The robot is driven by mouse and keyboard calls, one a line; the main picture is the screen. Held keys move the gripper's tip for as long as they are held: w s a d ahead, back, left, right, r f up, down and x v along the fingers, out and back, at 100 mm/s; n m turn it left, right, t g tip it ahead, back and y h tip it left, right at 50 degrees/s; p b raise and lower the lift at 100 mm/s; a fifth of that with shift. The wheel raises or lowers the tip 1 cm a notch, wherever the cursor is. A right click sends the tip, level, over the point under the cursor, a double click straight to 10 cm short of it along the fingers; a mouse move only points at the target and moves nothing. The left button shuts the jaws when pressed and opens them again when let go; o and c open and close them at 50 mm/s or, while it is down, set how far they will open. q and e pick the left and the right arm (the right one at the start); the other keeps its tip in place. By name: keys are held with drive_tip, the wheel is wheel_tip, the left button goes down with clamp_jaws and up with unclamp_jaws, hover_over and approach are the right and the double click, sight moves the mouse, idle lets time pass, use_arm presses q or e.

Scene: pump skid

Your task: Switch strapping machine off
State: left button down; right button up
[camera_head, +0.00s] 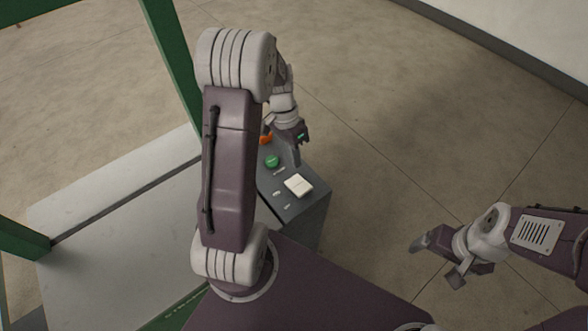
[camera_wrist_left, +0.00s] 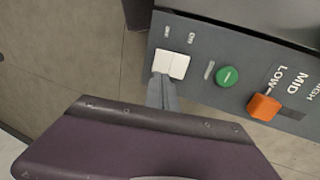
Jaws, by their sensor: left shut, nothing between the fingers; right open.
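The strapping machine's dark grey control box (camera_head: 309,212) stands at the centre of the head view. On its top are a white rocker switch (camera_head: 298,185), a green round button (camera_head: 272,160) and an orange knob (camera_head: 266,138). The left wrist view shows the white switch (camera_wrist_left: 171,64), green button (camera_wrist_left: 228,76) and orange knob (camera_wrist_left: 263,107) too. My left gripper (camera_head: 297,160) is shut and empty. In the wrist view its fingertips (camera_wrist_left: 162,78) overlap the switch's lower edge; I cannot tell whether they touch. My right gripper (camera_head: 436,262) is open and empty, off to the right.
The machine's pale flat top (camera_head: 120,225) and green frame (camera_head: 172,60) lie left of the control box. Labels OFF, ON, LOW, MID and HIGH show on the panel in the wrist view. Open floor (camera_head: 400,150) lies to the right.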

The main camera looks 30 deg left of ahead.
sight(301, 189)
use_arm(q)
drive_tip(key=v, duration=0.2)
drive_tip(key=shift+d+r, duration=0.1)
drive_tip(key=shift+r, duration=0.35)
drive_tip(key=shift+w+a, duration=0.25)
drive_tip(key=shift+a, duration=0.25)
drive_tip(key=shift+f, duration=0.1)
drive_tip(key=x, duration=1.4)
drive_tip(key=shift+p, duration=0.3)
